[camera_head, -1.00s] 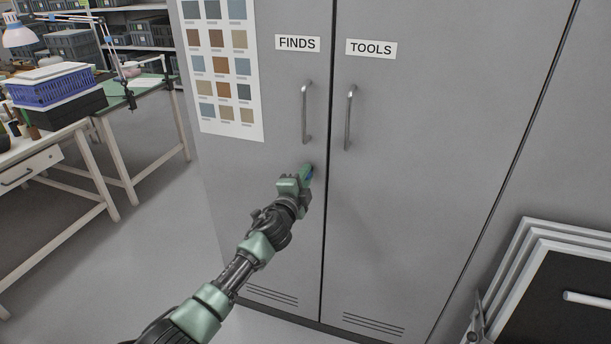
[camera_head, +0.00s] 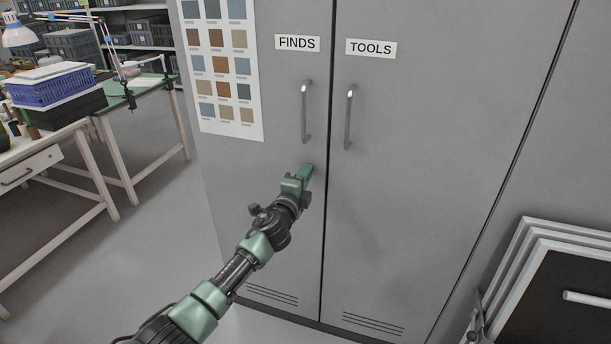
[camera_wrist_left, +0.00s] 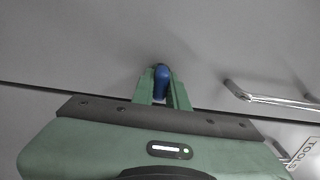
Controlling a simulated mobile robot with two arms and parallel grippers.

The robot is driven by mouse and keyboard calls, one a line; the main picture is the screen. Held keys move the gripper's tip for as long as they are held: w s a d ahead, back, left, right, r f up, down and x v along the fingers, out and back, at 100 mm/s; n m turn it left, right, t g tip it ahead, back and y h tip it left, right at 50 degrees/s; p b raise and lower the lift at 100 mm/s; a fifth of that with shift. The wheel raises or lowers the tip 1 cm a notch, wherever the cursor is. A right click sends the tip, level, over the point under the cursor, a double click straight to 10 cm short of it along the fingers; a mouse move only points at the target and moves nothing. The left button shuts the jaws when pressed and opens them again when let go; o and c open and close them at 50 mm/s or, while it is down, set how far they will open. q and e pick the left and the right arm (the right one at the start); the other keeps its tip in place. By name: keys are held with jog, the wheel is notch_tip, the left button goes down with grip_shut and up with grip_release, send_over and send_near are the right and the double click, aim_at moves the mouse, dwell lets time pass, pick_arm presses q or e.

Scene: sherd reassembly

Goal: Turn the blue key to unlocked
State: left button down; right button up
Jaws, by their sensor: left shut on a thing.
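The blue key (camera_wrist_left: 162,80) sits in the FINDS door of the grey cabinet (camera_head: 430,170), below that door's handle and near the seam between the doors. In the left wrist view its blue head shows between the two green fingers. My left gripper (camera_head: 307,174) is shut on the key; it also shows in the left wrist view (camera_wrist_left: 162,92). In the head view the fingers hide most of the key. The lock face behind it is hidden, so I cannot read a locked or unlocked mark. My right gripper is not in view.
The FINDS handle (camera_head: 306,112) is just above my left gripper, and the TOOLS handle (camera_head: 349,118) is to its right. Framed panels (camera_head: 530,235) lean at the lower right. Worktables (camera_head: 110,140) stand at the left, with clear floor between.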

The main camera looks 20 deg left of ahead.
pick_arm(q)
jog(key=c, duration=1.4)
grip_release()
jog(key=s, duration=0.7)
jog(key=shift+s+a+p, duration=0.15)
jog(key=shift+s+p, duration=0.25)
jog(key=shift+p, duration=0.05)
jog(key=shift+f, duration=0.15)
